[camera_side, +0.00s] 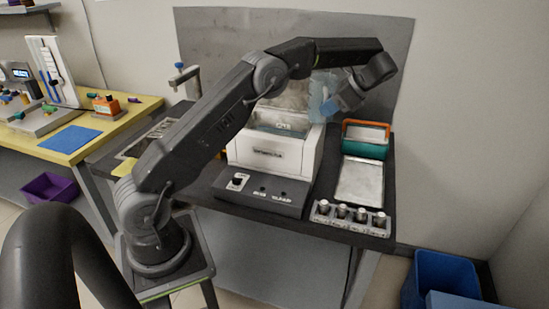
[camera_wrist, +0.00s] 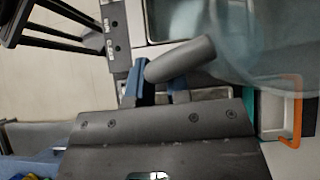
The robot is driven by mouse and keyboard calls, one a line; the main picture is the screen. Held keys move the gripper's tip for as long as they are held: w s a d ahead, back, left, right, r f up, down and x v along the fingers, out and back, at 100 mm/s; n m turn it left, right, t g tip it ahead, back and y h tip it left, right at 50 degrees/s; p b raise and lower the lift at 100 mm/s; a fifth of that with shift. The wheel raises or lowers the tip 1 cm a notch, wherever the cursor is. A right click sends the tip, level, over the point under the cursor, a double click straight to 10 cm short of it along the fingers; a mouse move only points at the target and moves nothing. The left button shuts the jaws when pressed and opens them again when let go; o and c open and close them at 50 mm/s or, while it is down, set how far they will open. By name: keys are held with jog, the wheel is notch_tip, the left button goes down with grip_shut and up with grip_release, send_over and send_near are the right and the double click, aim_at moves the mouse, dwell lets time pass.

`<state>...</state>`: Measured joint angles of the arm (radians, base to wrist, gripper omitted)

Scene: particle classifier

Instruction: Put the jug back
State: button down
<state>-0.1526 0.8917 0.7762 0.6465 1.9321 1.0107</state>
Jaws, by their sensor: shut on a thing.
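The jug (camera_side: 321,106) is light blue and see-through. It hangs in the air over the right side of the white classifier machine (camera_side: 268,152). My gripper (camera_side: 337,103) is just right of the jug and shut on its handle. In the wrist view my gripper's blue fingers (camera_wrist: 160,88) are shut around the grey handle (camera_wrist: 185,60), and the clear jug body (camera_wrist: 238,40) fills the upper right. The jug's lower part and its contents are hard to make out.
A control panel (camera_side: 262,192) lies in front. A sink (camera_side: 140,145) with a tap (camera_side: 185,75) is at the left.

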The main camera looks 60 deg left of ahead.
jog(key=w+d+f+m+t, duration=0.1)
jog(key=d+f+m+t, duration=0.1)
jog(key=f, duration=0.4)
jog(key=d+f+m+t+y, duration=0.1)
jog(key=d+f+m+t, duration=0.1)
jog(key=f+m+t, duration=0.2)
jog(key=w+d+f+m+t+y, duration=0.1)
jog(key=d+f+m+t, duration=0.1)
jog(key=f+m, duration=0.4)
jog(key=shift+w+d+f+m+t, duration=0.1)
jog(key=shift+f+t, duration=0.1)
jog(key=shift+f, duration=0.25)
jog(key=shift+w+d+f+m+t, duration=0.1)
jog(key=shift+w+f+t, duration=0.1)
jog(key=shift+f, duration=0.25)
jog(key=shift+w+f+m+t, duration=0.1)
jog(key=shift+f+t, duration=0.1)
jog(key=shift+f, duration=0.25)
jog(key=shift+f, duration=0.15)
jog(key=c, duration=1.1)
grip_release()
jog(key=shift+s, duration=0.1)
